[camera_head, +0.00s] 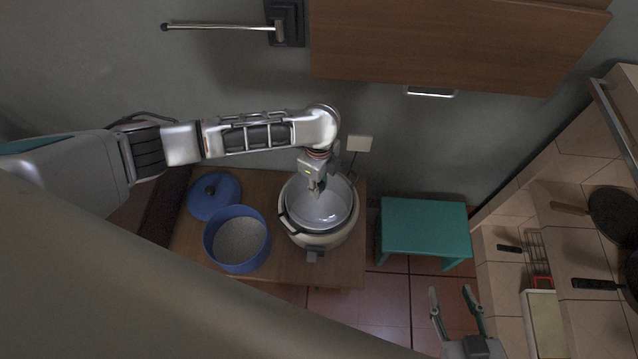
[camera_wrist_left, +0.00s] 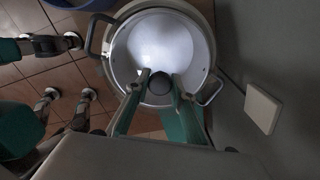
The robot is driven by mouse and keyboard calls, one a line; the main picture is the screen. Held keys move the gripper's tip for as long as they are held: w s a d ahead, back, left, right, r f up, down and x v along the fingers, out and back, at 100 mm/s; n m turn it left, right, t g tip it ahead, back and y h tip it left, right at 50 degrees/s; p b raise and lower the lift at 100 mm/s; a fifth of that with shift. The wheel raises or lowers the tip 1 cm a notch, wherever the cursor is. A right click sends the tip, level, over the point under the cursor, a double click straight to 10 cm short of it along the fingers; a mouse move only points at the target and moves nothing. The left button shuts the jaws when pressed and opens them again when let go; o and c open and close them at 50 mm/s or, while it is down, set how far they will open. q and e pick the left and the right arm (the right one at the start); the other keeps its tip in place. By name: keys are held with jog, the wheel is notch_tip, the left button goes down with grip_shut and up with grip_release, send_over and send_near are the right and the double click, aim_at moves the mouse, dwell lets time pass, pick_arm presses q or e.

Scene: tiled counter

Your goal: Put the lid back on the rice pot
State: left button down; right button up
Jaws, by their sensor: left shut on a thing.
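My left gripper (camera_head: 317,189) is shut on the dark knob (camera_wrist_left: 160,83) of a shiny grey lid (camera_wrist_left: 150,45). The round lid also shows in the head view (camera_head: 325,212), over the mouth of a cream pot (camera_head: 318,240) with side handles. I cannot tell whether it rests on the rim or hangs just above it. A blue pot (camera_head: 237,241), open and holding pale grainy contents, stands left of the cream pot. A blue lid (camera_head: 214,197) with a dark knob lies behind it. My right gripper (camera_head: 453,300) is open and empty at the lower right.
The pots stand on a small wooden table (camera_head: 190,233) against the wall. A teal stool (camera_head: 425,227) stands to its right. A wooden cabinet (camera_head: 440,45) hangs above. A tiled counter with pans (camera_head: 610,214) is at far right.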

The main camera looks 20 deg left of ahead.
pick_arm(q)
jog(key=shift+f+p, duration=0.15)
jog(key=shift+p, duration=0.3)
pick_arm(e)
jog(key=shift+w+r, duration=0.4)
jog(key=shift+r, duration=0.45)
dwell(0.7)
dwell(0.3)
pick_arm(q)
jog(key=c, duration=1.6)
grip_release()
jog(key=shift+c, duration=0.2)
jog(key=o, duration=0.5)
jog(key=shift+c, duration=0.2)
pick_arm(e)
jog(key=shift+r, duration=0.1)
jog(key=shift+w, duration=0.1)
